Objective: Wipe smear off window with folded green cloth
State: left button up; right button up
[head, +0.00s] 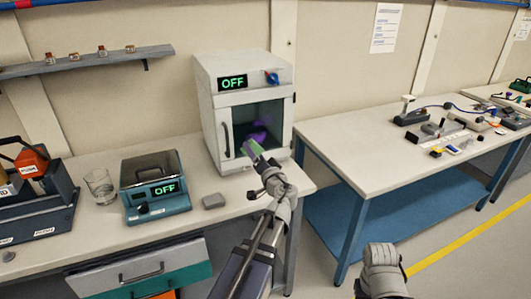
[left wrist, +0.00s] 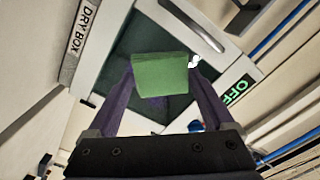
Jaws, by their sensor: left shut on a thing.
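The folded green cloth (left wrist: 160,74) is held between the two purple fingers of my left gripper (left wrist: 162,80) in the left wrist view. I cannot tell whether the cloth touches the glass. A small whitish mark (left wrist: 194,62) shows just right of the cloth in the left wrist view; I cannot tell for sure that it is the smear. Purple patches show in the window. My right gripper is out of view.
A teal device with an OFF display (head: 157,190), a small grey block (head: 213,201) and a glass beaker (head: 100,186) stand left of the dry box. The box's door handle (head: 226,139) is left of the window. A second table (head: 350,150) stands right, past a gap.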

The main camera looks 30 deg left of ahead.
aim_at(265, 133)
pick_arm(q)
jog(key=shift+w, duration=0.1)
jog(key=shift+x, duration=3)
jog(key=shift+x, duration=0.9)
jog(key=shift+w+d, duration=1.4)
jog(key=shift+w, duration=0.1)
jog(key=shift+w, duration=0.1)
jog(key=shift+w+d, duration=1.2)
jog(key=shift+w, duration=0.3)
